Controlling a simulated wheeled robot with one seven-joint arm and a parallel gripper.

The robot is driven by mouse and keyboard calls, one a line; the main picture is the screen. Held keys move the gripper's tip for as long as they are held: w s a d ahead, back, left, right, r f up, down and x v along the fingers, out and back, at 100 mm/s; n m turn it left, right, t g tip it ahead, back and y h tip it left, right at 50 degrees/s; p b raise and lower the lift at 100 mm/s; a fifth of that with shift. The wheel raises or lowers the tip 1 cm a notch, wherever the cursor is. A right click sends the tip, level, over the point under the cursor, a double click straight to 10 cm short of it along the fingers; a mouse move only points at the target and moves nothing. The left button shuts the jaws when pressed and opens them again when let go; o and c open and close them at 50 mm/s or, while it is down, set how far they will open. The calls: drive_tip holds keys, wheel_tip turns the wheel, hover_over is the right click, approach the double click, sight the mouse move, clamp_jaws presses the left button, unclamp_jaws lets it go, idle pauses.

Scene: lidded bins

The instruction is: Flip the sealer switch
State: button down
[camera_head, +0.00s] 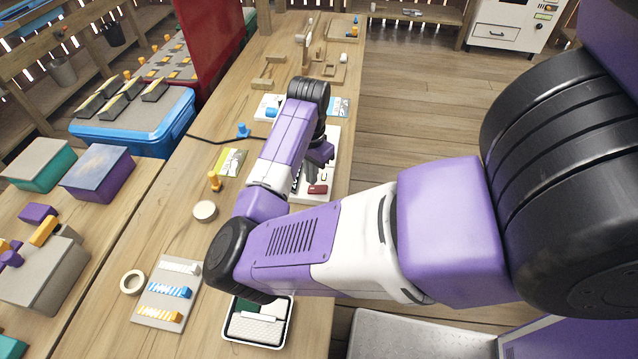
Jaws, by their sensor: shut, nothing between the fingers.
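The sealer (331,143) is a long white device on the wooden table, partly hidden behind my arm. A black cable runs from its side to the left. A small dark red switch (317,189) shows on its near end. Its position, up or down, is too small to tell. My gripper (321,153) is over the sealer, a little beyond the red switch in the picture, and apart from it as far as I can see. It is shut and empty; its fingertips are small and partly hidden by my wrist.
A white tray (230,338) stands at the table's near edge. A board with colored clips (150,318), tape rolls (205,211) and a blue figure (243,130) lie to the left. Wooden pieces lie beyond. A blue bin (178,132) and lidded boxes (97,172) stand further left. Open floor is on the right.

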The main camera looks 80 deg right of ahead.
sight(312, 188)
wheel_tip(312, 188, up, 4)
drive_tip(key=p, duration=0.3)
drive_tip(key=shift+r+p, duration=0.2)
drive_tip(key=shift+p, duration=0.1)
idle(0.4)
